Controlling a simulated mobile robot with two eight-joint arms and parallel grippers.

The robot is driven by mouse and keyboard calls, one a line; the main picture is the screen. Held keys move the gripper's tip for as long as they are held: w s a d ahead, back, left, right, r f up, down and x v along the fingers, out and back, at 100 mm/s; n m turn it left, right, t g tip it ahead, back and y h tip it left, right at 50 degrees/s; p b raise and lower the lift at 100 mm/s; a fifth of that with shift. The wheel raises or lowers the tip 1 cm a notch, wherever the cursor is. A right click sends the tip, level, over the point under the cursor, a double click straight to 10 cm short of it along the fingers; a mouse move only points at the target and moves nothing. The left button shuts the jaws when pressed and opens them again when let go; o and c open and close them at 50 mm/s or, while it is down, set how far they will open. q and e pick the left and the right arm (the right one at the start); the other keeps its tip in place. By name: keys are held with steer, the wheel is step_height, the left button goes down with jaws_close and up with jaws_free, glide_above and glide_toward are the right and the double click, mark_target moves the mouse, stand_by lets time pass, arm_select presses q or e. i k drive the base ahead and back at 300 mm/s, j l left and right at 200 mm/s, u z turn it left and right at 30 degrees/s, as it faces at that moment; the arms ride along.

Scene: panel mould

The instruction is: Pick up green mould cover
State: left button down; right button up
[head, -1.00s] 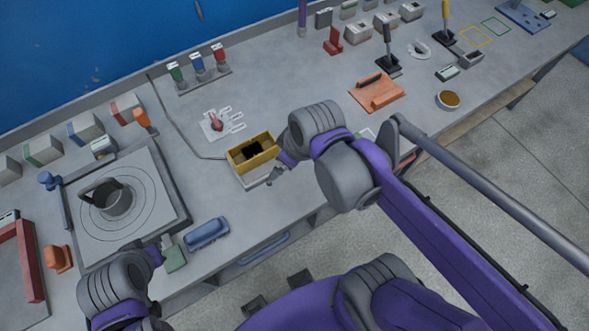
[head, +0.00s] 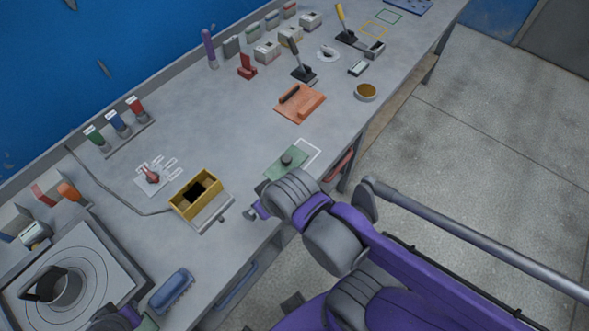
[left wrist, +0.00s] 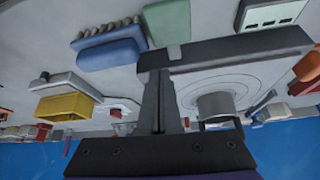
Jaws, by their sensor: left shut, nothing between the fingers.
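The green mould cover (head: 287,162) is a flat green plate with a dark knob. It lies on the bench near the front edge in the head view, partly over a white outline. My right gripper (head: 252,213) is left of and below the cover, apart from it, beside the yellow box; its fingers are too small to read. My left gripper (head: 138,316) is at the bottom left of the head view, far from the cover. In the left wrist view its fingers (left wrist: 160,100) are shut and empty, with a green block (left wrist: 167,20) just beyond.
A yellow box (head: 182,208) stands on a grey plate. A blue brush (head: 171,291) lies by the front edge, near a square plate with a grey pot (head: 66,286). An orange mould (head: 300,106) and brown-filled bowl (head: 366,91) lie beyond the cover.

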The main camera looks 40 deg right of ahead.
mark_target(293, 157)
steer(key=k+l+z, duration=0.15)
steer(key=z, duration=1.05)
